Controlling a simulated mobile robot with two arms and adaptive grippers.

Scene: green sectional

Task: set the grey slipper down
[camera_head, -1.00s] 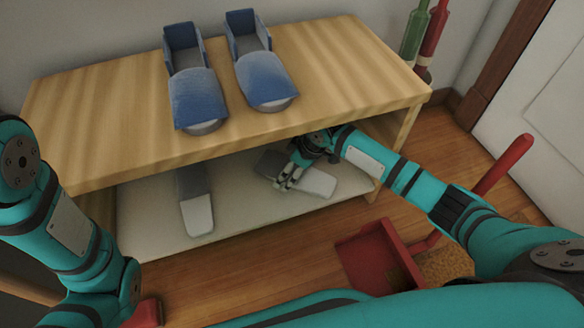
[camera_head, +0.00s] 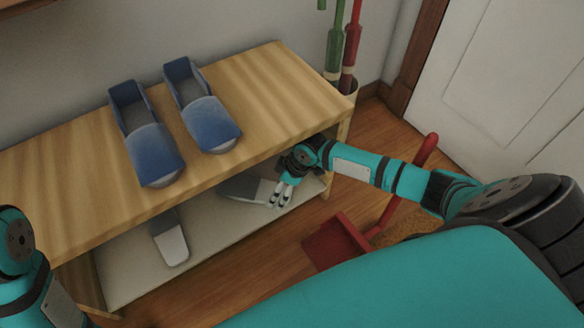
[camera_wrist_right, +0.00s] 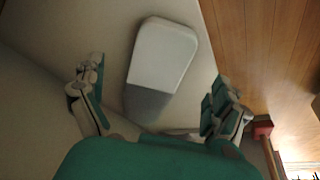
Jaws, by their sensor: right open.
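Two grey slippers are at the lower shelf (camera_head: 130,275) of the wooden bench. One grey slipper (camera_head: 170,240) lies at the left, its pale toe toward the front. The other grey slipper (camera_head: 241,188) lies farther right, partly hidden behind my right gripper (camera_head: 279,197). In the right wrist view this slipper (camera_wrist_right: 163,56) lies on the pale shelf, its rounded pale end away from the palm. The right gripper's fingers stand wide apart on either side of it, with visible gaps. My left gripper is out of view; only part of that arm shows.
Two blue slippers (camera_head: 155,155) (camera_head: 211,125) stand on the bench top (camera_head: 65,170). Green and red bottle-like objects (camera_head: 351,45) stand behind the bench's right end, near a white door (camera_head: 500,80).

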